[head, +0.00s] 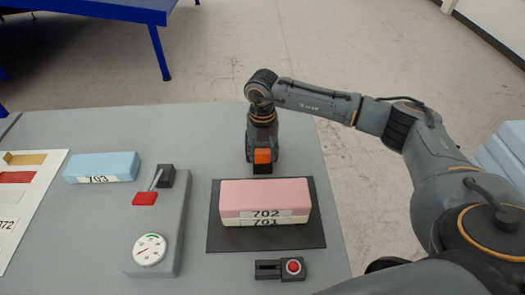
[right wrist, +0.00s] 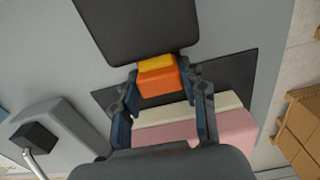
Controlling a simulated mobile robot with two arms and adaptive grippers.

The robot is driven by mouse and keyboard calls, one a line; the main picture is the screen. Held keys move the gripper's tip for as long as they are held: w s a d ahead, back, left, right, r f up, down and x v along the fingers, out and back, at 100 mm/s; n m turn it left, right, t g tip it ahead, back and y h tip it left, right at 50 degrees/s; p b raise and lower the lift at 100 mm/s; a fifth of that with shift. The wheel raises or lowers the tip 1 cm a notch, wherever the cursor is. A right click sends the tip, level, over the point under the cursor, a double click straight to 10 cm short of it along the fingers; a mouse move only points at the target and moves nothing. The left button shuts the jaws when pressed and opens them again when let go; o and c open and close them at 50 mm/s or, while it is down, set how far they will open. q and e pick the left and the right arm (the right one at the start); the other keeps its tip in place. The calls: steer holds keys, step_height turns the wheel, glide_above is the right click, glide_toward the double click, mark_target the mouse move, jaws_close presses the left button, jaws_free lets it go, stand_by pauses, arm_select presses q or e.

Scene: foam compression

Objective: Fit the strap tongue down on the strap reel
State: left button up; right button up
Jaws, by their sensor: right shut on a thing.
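My right gripper (head: 262,165) points down at the back edge of the black mat, just behind the foam stack. It is shut on an orange block with a yellow end (right wrist: 157,80), which I take to be the strap tongue. The orange part also shows in the head view (head: 263,156). A dark housing with a red button (head: 268,270), probably the strap reel, lies on the table in front of the mat, apart from the tongue. The pink foam block 702 (head: 264,194) lies on the cream block 701 (head: 264,224). My left gripper is out of view.
The black mat (head: 220,240) lies under the foam stack. A grey console with a dial (head: 149,250) and a red-tipped lever (head: 145,198) stands to the left. Blue block 703 (head: 101,166) and a colour chart (head: 30,200) are farther left. The table's right edge is close to the mat.

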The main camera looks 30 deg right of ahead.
mark_target(263, 151)
steer(key=shift+f, duration=0.25)
steer(key=o, duration=1.2)
steer(key=shift+r+p, duration=2.95)
steer(key=shift+r, duration=2.1)
